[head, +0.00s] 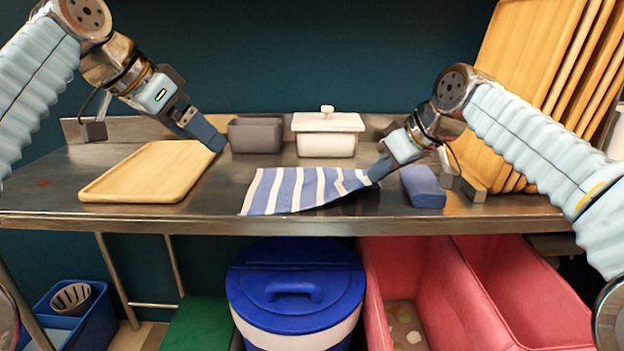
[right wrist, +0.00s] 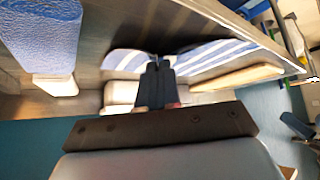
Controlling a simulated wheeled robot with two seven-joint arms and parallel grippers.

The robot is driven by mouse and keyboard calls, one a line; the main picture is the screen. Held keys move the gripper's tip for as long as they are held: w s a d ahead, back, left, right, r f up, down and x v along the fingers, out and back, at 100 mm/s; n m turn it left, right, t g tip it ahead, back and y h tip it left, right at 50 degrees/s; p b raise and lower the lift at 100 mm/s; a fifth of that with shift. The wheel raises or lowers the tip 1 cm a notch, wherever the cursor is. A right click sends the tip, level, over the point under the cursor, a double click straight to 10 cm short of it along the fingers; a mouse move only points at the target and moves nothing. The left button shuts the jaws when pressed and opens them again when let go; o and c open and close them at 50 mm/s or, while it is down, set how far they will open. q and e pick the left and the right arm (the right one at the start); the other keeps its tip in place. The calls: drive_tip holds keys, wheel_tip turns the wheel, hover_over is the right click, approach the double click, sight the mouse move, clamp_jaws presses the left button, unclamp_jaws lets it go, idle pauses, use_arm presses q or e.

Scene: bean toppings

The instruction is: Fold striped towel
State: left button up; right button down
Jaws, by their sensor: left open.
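The blue and white striped towel (head: 300,190) lies on the steel counter, its left front corner at the counter's front edge. Its right end is lifted slightly at my right gripper (head: 378,170). The right gripper's fingers are together on the towel's right edge; the towel also shows in the right wrist view (right wrist: 215,55), spreading from the fingertips (right wrist: 157,66). My left gripper (head: 214,145) is at the back right corner of the wooden tray, away from the towel, and holds nothing visible.
The wooden tray (head: 150,172) lies left of the towel. A grey container (head: 255,135) and a white lidded container (head: 328,140) stand behind it. A blue sponge-like block (head: 422,187) lies close to the right gripper. Wooden trays (head: 530,50) lean at the right.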

use_arm(q)
drive_tip(key=shift+v, duration=1.95)
use_arm(e)
unclamp_jaws()
